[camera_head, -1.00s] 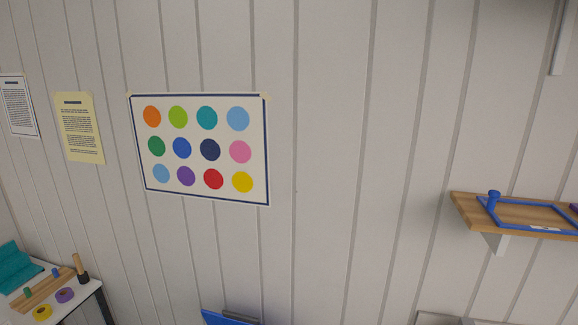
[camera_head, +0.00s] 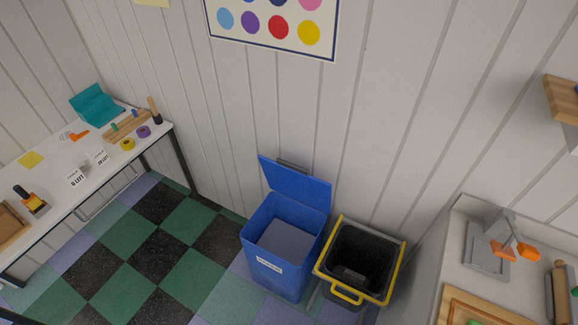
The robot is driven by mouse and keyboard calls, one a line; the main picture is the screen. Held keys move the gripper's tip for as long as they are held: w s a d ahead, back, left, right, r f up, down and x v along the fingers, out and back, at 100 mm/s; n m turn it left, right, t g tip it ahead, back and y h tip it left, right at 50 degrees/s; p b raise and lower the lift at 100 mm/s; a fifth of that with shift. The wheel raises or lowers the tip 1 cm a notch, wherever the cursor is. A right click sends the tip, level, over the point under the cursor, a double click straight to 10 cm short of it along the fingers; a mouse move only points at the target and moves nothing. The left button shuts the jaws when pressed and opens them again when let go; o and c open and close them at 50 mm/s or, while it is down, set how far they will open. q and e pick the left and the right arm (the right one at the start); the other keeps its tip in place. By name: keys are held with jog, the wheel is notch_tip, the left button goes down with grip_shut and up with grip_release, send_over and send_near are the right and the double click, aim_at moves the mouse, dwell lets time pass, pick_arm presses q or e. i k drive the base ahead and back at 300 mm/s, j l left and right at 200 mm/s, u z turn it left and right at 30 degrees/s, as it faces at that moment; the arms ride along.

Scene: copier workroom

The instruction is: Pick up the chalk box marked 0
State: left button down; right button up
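I cannot make out a chalk box marked 0 in this view. On the white table (camera_head: 62,192) at the left stand two small white cards, one (camera_head: 75,177) that seems to read "0 LEFT" and another (camera_head: 100,157) whose text is too small to read surely. Neither of my grippers shows in the view.
A blue lidded bin (camera_head: 277,272) and a black bin with a yellow rim (camera_head: 397,262) stand on the floor by the wall. A counter (camera_head: 455,262) with a grey device (camera_head: 485,255) is at the right. The checkered floor (camera_head: 165,255) between is clear.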

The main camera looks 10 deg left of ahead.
aim_at(71, 175)
jog(key=k+j+u, duration=0.15)
jog(key=u, duration=1.55)
jog(key=l+u, duration=0.25)
jog(key=u, duration=0.2)
jog(key=i+j, duration=0.15)
jog(key=i, duration=0.4)
jog(key=i+j, duration=0.2)
jog(key=i, duration=0.35)
jog(key=i+j+z, duration=0.45)
jog(key=i, duration=0.15)
jog(key=i+j+z, duration=0.5)
jog(key=i+l, duration=0.1)
